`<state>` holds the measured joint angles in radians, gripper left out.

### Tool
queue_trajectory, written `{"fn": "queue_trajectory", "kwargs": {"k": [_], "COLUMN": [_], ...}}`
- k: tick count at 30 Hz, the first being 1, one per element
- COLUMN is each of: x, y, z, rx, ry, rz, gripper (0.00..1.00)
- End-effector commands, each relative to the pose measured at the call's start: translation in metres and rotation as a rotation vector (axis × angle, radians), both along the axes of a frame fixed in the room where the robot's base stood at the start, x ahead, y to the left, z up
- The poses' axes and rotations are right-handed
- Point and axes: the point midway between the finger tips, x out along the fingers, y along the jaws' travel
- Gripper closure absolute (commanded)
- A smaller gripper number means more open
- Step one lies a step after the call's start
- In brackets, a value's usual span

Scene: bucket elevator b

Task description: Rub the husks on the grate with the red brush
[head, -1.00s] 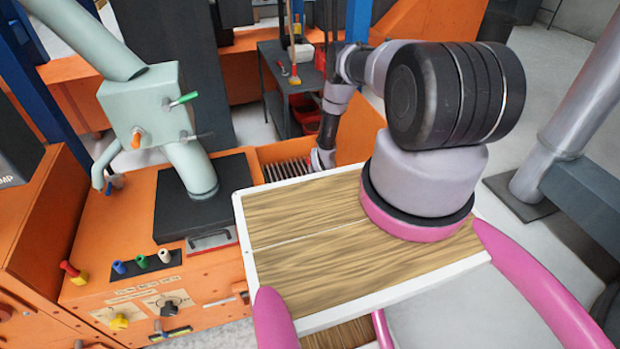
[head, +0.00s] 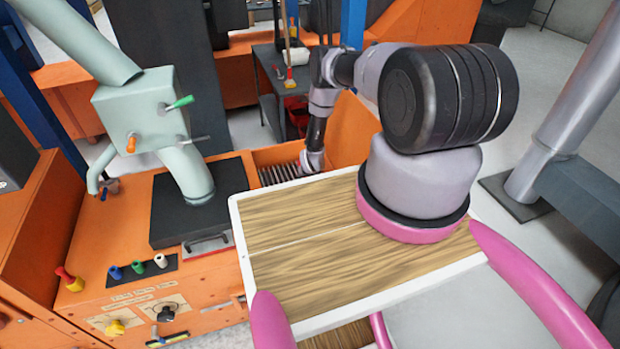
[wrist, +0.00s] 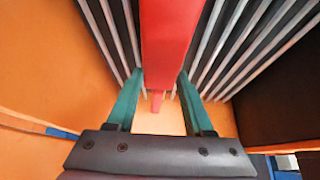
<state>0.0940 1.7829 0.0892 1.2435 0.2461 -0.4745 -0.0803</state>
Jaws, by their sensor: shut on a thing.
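The red brush (wrist: 172,40) is between the green fingers of my gripper (wrist: 155,98) in the wrist view, and the gripper is shut on it. The brush runs from the top of the picture down between the fingers. The grate (wrist: 240,50) of grey bars shows on both sides of the brush. In the head view the grate (head: 278,174) lies in an orange trough, and the end of my arm (head: 312,160) is over its right part. My gripper and the brush are hidden there. I cannot make out husks in either view.
Orange walls (wrist: 40,70) flank the grate in the wrist view. A black plate with a pale green pipe (head: 190,172) stands left of the trough. A panel with coloured knobs (head: 138,268) is in front. A dark shelf trolley (head: 270,85) stands behind.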

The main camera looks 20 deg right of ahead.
Motion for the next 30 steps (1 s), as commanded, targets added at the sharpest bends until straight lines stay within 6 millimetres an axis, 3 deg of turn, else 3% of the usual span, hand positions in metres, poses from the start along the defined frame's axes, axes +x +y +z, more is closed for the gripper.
{"fn": "queue_trajectory", "kwargs": {"k": [30], "x": [-0.001], "y": [0.061], "z": [-0.004], "rx": [0.000], "ry": [0.001], "rz": [0.002], "gripper": [1.00]}}
